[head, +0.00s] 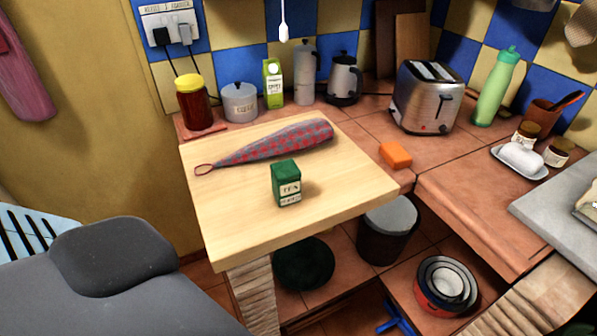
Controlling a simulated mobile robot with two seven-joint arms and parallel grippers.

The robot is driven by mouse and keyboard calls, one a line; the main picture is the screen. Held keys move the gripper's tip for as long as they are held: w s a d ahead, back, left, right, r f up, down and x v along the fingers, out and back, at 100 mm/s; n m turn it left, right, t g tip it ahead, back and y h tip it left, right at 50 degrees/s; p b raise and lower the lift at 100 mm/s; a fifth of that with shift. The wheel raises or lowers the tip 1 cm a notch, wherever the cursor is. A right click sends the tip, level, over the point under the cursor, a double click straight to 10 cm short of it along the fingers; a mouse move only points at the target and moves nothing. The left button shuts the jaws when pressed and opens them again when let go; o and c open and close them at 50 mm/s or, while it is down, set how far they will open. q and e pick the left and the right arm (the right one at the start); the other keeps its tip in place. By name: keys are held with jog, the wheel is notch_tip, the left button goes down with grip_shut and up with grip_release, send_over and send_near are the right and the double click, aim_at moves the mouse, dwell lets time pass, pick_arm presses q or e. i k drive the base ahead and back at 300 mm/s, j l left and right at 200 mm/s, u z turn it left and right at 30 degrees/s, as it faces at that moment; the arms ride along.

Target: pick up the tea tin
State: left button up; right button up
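The tea tin (286,185) is a small green box with a pale label reading "TEA". It stands upright near the middle of the light wooden worktop (232,222), with clear wood around it. Neither of my grippers shows in the head view, so I cannot see where they are or whether they are open.
An orange block (395,155) and a toaster (428,97) are to the right.

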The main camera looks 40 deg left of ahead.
aim_at(286, 178)
jog(key=i+l, duration=0.1)
jog(key=i, duration=1)
jog(key=u, duration=2.1)
